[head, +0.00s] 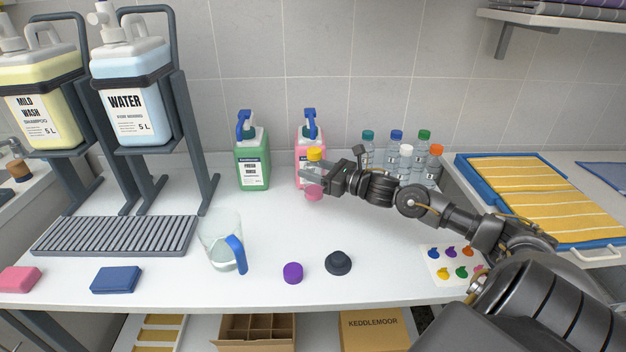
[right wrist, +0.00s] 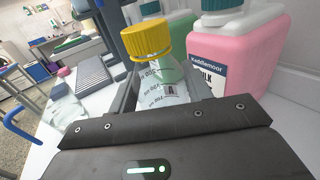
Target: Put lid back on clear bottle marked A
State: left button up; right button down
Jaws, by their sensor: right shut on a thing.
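My right gripper (head: 312,178) is shut on a small clear bottle (right wrist: 172,82) with a ribbed yellow lid (right wrist: 147,40). The yellow lid sits on the bottle's top, and shows in the head view too (head: 314,155). The bottle's print is partly hidden by the gripper, and I cannot read a letter A. A small pink round thing (head: 313,193) shows just below the gripper; I cannot tell if it is a loose lid or part of the bottle. A purple lid (head: 292,272) and a black brimmed lid (head: 338,263) lie on the counter. My left gripper is not in view.
Several capped clear bottles (head: 394,155) stand behind my right arm. Green (head: 252,165) and pink (head: 302,150) pump jugs stand at the wall. A clear pitcher (head: 220,245) with a blue handle stands left of the purple lid.

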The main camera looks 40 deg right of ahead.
jog(key=shift+w+f, duration=0.15)
jog(key=shift+f, duration=0.05)
notch_tip(320, 180, down, 3)
jog(key=shift+w+d+f+p, duration=0.1)
jog(key=shift+f+p, duration=0.05)
jog(key=shift+p, duration=0.2)
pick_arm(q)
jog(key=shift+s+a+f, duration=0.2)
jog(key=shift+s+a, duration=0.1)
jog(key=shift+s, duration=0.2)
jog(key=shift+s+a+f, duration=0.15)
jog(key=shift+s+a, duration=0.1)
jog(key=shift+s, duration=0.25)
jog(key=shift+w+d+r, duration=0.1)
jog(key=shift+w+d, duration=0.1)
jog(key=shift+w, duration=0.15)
pick_arm(e)
jog(key=shift+f, duration=0.1)
jog(key=c, duration=0.6)
grip_release()
jog(key=shift+c, duration=0.2)
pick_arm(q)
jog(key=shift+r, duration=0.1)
